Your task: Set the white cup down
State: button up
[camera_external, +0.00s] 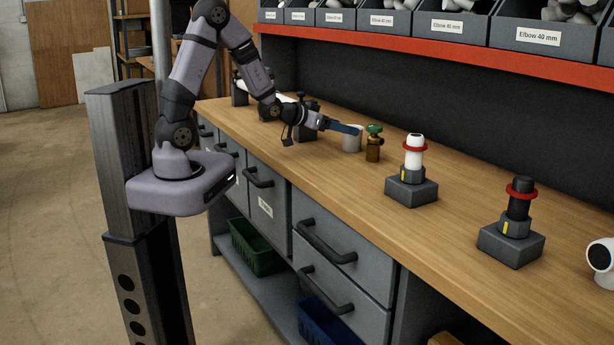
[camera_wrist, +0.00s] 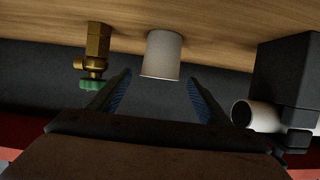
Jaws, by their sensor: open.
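The white cup (camera_external: 351,142) appears to stand upright on the wooden bench, just left of a brass valve with a green knob. In the wrist view the cup (camera_wrist: 162,56) is at the top centre, against the wood. My gripper (camera_external: 350,129) is at the cup's upper part in the external view and hides some of its rim. In the wrist view my gripper (camera_wrist: 160,82) is open, its blue-padded fingers spread to either side of the cup's near end. A gap shows on each side, and neither finger seems to touch it.
The brass valve (camera_external: 373,145) stands close beside the cup. A dark block with a white pipe (camera_wrist: 264,115) is on the other side in the wrist view. Grey bases with a white (camera_external: 412,175) and a black fitting (camera_external: 515,220) stand farther right. Bare wood lies between.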

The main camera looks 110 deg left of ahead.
jog(key=shift+v, duration=1.55)
jog(key=shift+w+d+f, duration=0.1)
jog(key=shift+w+d, duration=0.15)
jog(key=shift+d, duration=0.05)
jog(key=w+d+m+h, duration=0.1)
jog(key=d, duration=0.2)
jog(key=w+d+f+m+g+h+p, duration=0.1)
jog(key=d, duration=0.3)
jog(key=w+d+f+m+h+p, duration=0.1)
jog(key=w+d+h, duration=0.1)
jog(key=d, duration=0.2)
jog(key=shift+f, duration=0.25)
jog(key=d+h, duration=0.1)
jog(key=d, duration=0.2)
jog(key=d+f+m+g+h+p, duration=0.1)
jog(key=d, duration=0.2)
jog(key=d+m+g, duration=0.1)
jog(key=d, duration=0.2)
jog(key=shift+s+f+h+p, duration=0.2)
jog(key=shift+s+h+p, duration=0.1)
jog(key=shift+h+p, duration=0.1)
jog(key=s+d+m+g+h+p, duration=0.2)
jog(key=s+d+g, duration=0.4)
jog(key=s+d, duration=0.7)
jog(key=d+m+h, duration=0.1)
jog(key=d+m, duration=0.1)
jog(key=d, duration=0.1)
jog(key=shift+d+g, duration=0.15)
jog(key=shift+g, duration=0.25)
jog(key=shift+s, duration=0.1)
